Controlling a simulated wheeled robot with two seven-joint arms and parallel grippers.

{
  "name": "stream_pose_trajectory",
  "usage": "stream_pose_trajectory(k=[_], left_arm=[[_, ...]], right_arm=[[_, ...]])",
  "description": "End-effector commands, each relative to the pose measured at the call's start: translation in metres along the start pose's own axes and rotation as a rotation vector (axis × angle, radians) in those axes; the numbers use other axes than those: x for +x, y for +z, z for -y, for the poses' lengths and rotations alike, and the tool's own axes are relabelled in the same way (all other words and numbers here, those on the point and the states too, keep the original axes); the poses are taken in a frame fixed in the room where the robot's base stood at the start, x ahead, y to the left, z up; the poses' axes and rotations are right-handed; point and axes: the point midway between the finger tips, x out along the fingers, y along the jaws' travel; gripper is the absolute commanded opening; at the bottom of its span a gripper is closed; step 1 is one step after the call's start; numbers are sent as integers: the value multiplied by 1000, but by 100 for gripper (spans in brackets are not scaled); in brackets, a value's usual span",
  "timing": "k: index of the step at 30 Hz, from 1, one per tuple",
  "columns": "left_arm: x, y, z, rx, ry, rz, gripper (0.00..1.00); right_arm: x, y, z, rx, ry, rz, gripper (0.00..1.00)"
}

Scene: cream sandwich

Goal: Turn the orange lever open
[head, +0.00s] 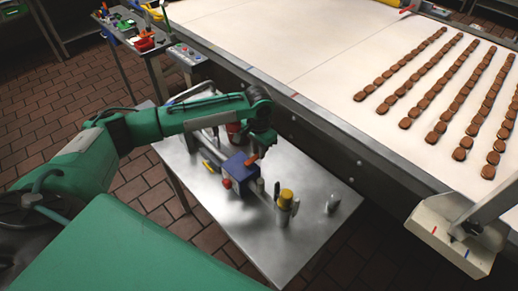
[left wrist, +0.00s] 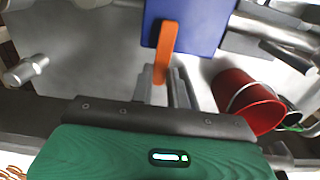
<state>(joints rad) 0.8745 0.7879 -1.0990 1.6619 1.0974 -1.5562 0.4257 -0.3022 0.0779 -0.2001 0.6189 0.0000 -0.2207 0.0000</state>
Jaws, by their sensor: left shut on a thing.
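The orange lever (head: 251,160) is on a blue block (head: 237,172) fitted to pipework over the metal table. In the left wrist view the lever (left wrist: 167,42) hangs down across the front of the blue block (left wrist: 205,25). My left gripper (left wrist: 161,78) is shut on the lever's lower end, with its two grey fingers around the tip. In the head view my left gripper (head: 260,146) comes down from the green arm, and its fingers are small and partly hidden. My right gripper is not in view.
On the metal table (head: 300,235) are a yellow-topped fitting (head: 286,198), a red knob (head: 226,183) and pipes. A red bucket (left wrist: 248,100) is beside my gripper. A conveyor (head: 300,40) with rows of brown biscuits runs behind. The table's front right is mostly clear.

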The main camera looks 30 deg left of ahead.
Motion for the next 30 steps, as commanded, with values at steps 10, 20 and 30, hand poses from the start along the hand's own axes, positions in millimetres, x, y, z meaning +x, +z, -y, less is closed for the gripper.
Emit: stream_pose_trajectory(k=[10,20,30], left_arm=[[-3,0,-4,77,1,0,0],[-6,3,-18,336,3,1,0],[-4,10,-31,659,2,0,0]], right_arm=[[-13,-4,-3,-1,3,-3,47],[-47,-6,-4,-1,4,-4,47],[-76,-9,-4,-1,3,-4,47]])
